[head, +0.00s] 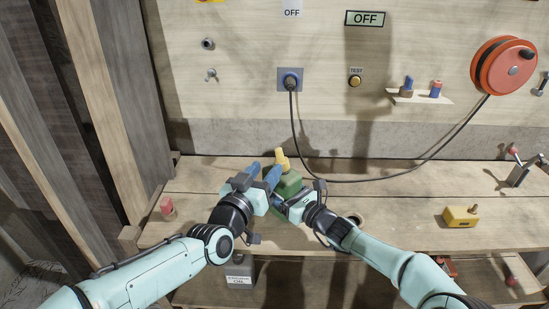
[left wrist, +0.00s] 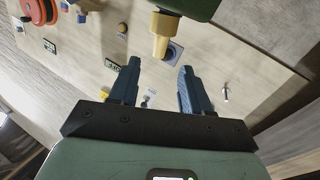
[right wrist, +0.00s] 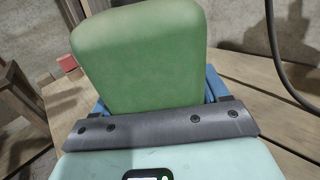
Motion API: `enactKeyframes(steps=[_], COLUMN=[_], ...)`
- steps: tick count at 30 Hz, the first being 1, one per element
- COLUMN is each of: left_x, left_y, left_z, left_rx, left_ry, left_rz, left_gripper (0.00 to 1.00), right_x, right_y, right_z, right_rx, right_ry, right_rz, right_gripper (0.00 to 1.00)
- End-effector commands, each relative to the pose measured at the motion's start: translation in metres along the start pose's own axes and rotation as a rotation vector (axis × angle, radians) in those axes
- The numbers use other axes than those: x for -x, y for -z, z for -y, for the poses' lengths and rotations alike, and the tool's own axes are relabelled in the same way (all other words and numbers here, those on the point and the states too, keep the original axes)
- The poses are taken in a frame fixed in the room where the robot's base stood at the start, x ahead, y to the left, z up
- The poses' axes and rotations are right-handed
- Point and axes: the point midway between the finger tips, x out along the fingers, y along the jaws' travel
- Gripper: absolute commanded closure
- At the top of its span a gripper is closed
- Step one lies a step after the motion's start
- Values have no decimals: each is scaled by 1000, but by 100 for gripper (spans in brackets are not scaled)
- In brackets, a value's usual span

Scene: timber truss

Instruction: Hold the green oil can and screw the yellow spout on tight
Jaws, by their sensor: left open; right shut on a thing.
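The green oil can (head: 289,186) is at the back of the workbench, partly hidden by my grippers. The yellow spout (head: 282,158) stands at its top. My right gripper (head: 287,205) is shut on the can. In the right wrist view the can's green body (right wrist: 145,60) fills the space between the blue fingers (right wrist: 155,92). My left gripper (head: 265,173) is open beside the spout, on its left. In the left wrist view the spout (left wrist: 162,35) lies just beyond the open fingertips (left wrist: 159,66), apart from them. The can's edge (left wrist: 190,7) shows above. The spout's thread is hidden.
A black cable (head: 300,140) runs from a wall socket (head: 290,80) to an orange reel (head: 503,64), hanging close behind the can. A yellow block (head: 460,217) lies at the right, and a red-topped object (head: 168,207) at the left. The bench between block and can is mostly clear.

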Motion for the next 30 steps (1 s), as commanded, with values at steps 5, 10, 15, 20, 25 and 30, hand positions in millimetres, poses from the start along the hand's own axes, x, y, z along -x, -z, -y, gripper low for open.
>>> enactKeyframes(steps=[5,10,15,20,25,30], left_x=[-38,-65,-80,-85,-85,-85], left_y=[-1,0,0,0,0,0], left_z=[-1,-1,-1,-1,-1,-1], left_rx=[1,1,0,-1,-1,-1], left_ry=[-2,-1,-1,-1,-1,-1], left_rz=[0,0,0,0,0,0], left_gripper=[52,52,52,52,52,91], right_x=[0,0,0,0,0,0], right_y=[-1,-1,-1,-1,-1,-1], right_z=[0,0,0,0,0,0], right_rx=[1,1,1,1,1,1], right_ry=[0,0,0,0,0,0], right_rz=[1,1,1,1,1,1], right_gripper=[100,100,100,100,100,100])
